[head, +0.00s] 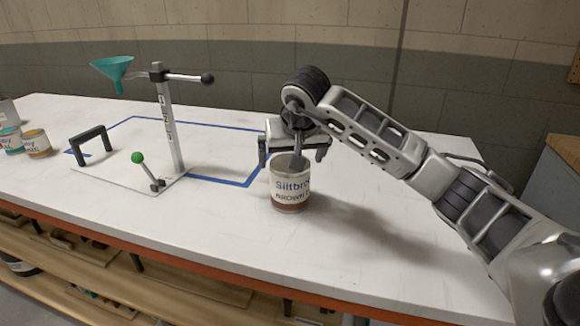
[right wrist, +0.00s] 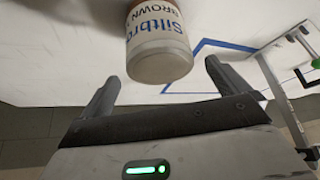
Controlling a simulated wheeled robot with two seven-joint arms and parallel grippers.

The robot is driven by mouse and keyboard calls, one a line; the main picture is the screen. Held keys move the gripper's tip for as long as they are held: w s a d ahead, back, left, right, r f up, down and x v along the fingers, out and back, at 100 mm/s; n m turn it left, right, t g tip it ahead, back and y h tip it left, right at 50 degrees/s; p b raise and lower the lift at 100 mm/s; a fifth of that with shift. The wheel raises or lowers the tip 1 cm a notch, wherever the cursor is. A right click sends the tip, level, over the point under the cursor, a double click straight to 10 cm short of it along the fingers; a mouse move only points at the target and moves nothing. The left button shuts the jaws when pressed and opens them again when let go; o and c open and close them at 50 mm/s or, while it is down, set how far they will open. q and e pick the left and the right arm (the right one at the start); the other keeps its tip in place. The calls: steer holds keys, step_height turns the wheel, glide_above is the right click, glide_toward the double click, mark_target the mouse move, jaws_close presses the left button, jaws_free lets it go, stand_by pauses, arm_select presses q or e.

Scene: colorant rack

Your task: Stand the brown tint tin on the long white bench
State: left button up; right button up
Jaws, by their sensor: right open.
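The brown tint tin (head: 290,192) stands upright on the long white bench (head: 360,225), near its front edge. Its label reads "Siltbro" and "BROWN", partly cut off. My right gripper (head: 292,158) is open and empty just above and behind the tin. In the right wrist view the tin (right wrist: 160,45) lies just past the tips of my right gripper (right wrist: 162,75), with clear gaps to both fingers. My left gripper is not in view.
A stand with a teal funnel (head: 113,70), a post (head: 168,125) and a green-knobbed lever (head: 138,157) is at left, inside a blue tape outline (head: 225,181). Other tins (head: 36,143) stand at far left. The bench is clear right of the tin.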

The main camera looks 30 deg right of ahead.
steer(key=v, duration=0.6)
steer(key=shift+s+r, duration=0.2)
steer(key=shift+r, duration=0.1)
steer(key=shift+a+f, duration=0.1)
